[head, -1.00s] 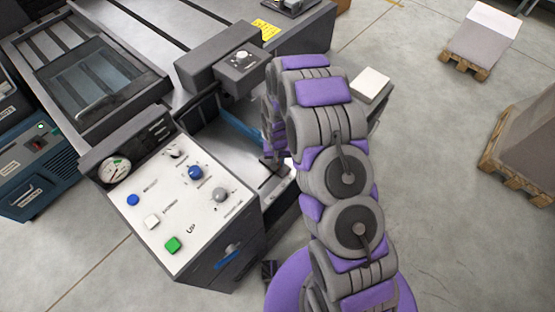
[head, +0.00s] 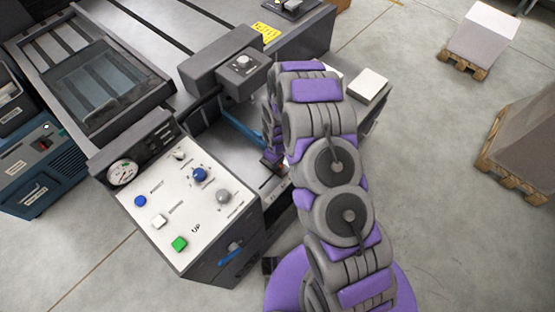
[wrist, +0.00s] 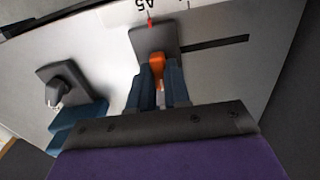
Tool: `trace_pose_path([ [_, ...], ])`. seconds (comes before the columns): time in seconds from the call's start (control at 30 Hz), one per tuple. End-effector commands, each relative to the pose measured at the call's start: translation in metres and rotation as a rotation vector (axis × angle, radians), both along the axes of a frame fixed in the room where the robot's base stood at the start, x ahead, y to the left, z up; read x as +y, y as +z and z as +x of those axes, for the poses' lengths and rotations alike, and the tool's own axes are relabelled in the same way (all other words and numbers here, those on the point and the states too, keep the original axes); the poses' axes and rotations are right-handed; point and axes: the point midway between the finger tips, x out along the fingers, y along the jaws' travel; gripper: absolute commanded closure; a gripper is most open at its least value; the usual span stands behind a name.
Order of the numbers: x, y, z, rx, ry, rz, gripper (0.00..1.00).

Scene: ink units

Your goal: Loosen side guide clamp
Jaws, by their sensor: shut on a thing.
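The side guide clamp (wrist: 143,38) is a dark grey block on a pale plate in the wrist view. An orange lever (wrist: 156,60) stands on it, and a red pointer sits at its upper edge by the marking "A5". My gripper (wrist: 157,80) has its blue fingers on both sides of the orange lever and is shut on it. In the head view my gripper (head: 271,164) is at the machine's front, beside the control panel, small and partly dark. The clamp and lever cannot be made out clearly there.
A dark slot (wrist: 215,43) runs right from the clamp. A second grey block with a knob (wrist: 60,88) lies to the left. In the head view the control panel (head: 160,245) stands left of my arm. Open floor lies to the right, with pallet stacks (head: 518,150).

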Motion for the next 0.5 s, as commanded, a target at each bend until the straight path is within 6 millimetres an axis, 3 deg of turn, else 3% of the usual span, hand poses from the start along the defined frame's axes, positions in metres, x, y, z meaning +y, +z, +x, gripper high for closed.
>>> trace_pose_path([
  [0.5, 0.0005, 0.0005, 0.0023, -0.005, 0.483, 0.003, 1.0],
])
